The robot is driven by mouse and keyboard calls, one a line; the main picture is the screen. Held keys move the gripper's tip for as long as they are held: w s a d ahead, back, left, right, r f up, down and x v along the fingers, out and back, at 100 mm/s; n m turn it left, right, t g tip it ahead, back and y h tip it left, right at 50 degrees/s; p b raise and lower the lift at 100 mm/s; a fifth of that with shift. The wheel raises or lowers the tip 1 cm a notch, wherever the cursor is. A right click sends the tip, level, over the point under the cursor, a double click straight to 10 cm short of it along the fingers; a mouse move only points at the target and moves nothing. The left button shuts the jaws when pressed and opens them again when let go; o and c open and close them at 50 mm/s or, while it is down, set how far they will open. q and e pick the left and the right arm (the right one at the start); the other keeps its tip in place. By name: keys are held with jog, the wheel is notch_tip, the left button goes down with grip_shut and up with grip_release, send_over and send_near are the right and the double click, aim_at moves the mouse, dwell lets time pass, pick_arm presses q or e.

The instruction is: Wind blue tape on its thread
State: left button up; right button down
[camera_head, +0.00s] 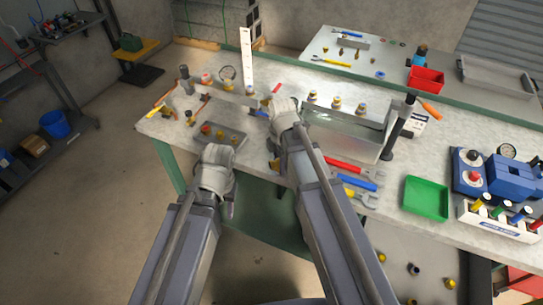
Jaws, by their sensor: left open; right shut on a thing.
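My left gripper (217,155) is open at the front edge of the workbench (320,85), just in front of a grey tray (235,137) with several small fittings. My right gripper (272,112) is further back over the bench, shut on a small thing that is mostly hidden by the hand. A small blue and yellow piece (259,113) shows just left of the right gripper. I cannot tell whether it is held, or which part is the thread. I cannot clearly pick out blue tape.
A white upright strip (246,60) stands behind. Wrenches (355,180), a green tray (425,198) and a blue device (510,178) lie right. A red bin (425,79) stands at the back.

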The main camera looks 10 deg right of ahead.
jog(key=d, duration=0.1)
jog(key=w+d, duration=0.1)
jog(key=d, duration=0.1)
jog(key=w+d, duration=0.1)
jog(key=d, duration=0.1)
jog(key=shift+d, duration=0.1)
jog(key=w, duration=0.5)
jog(key=shift+w, duration=0.15)
jog(key=a, duration=0.1)
jog(key=w+a, duration=0.1)
jog(key=a, duration=0.1)
jog(key=shift+w+a, duration=0.3)
jog(key=s+a, duration=0.1)
jog(key=a, duration=0.1)
jog(key=s+a, duration=0.2)
jog(key=shift+s+a, duration=0.15)
jog(key=shift+s, duration=0.1)
notch_tip(320, 180, up, 4)
jog(key=p, duration=0.4)
jog(key=shift+r+p, duration=1.05)
